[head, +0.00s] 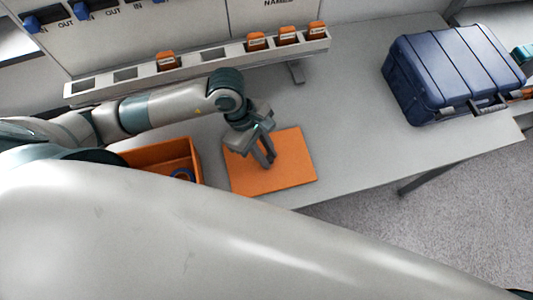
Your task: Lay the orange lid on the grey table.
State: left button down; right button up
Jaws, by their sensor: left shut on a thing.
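The orange lid (293,172) is a flat square panel at the middle of the head view, over the grey table (350,150) near its front edge. My left gripper (268,162) reaches in from the left and points down at the lid. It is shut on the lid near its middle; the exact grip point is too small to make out. I cannot tell whether the lid touches the table or is held slightly above it. My right gripper is not in view.
A slotted rail (205,62) holding several orange pieces runs along the back. A blue case (453,72) stands at the right. The table between lid and case is clear.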

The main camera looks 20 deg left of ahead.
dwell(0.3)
pick_arm(q)
jog(key=c, duration=1.6)
grip_release()
jog(key=shift+o, duration=0.2)
jog(key=shift+r, duration=0.15)
jog(key=p+v, duration=0.4)
jog(key=v, duration=0.7)
jog(key=shift+a+r, duration=0.2)
jog(key=shift+r, duration=0.15)
jog(key=shift+w, duration=0.1)
